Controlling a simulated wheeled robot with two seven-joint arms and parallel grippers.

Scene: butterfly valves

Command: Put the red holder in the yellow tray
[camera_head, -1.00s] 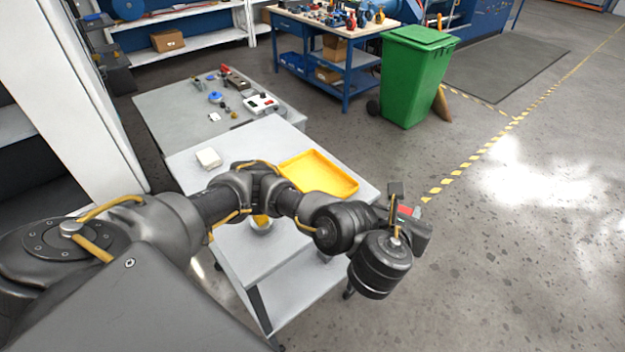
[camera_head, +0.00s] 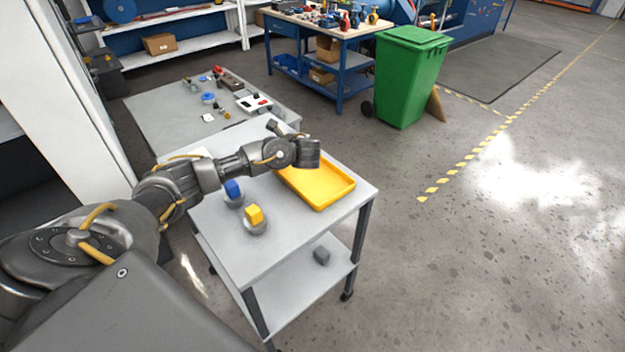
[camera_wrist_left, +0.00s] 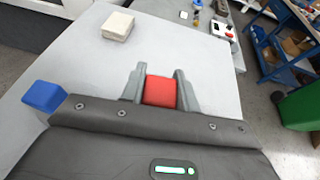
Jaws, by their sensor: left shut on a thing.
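The red holder (camera_wrist_left: 160,92) is a small red block between the two grey fingers of my left gripper (camera_wrist_left: 159,84) in the left wrist view. The fingers are shut on it, above the grey table top. In the head view my left arm hides the red holder and most of the gripper. The yellow tray (camera_head: 333,197) lies on the right side of the table in the head view. My wrist covers its far left part. The tray does not show in the left wrist view. My right gripper is in neither view.
The blue one also shows in the left wrist view (camera_wrist_left: 44,96), with a white block (camera_wrist_left: 118,26). Another cluttered grey table (camera_head: 160,115) adjoins behind.

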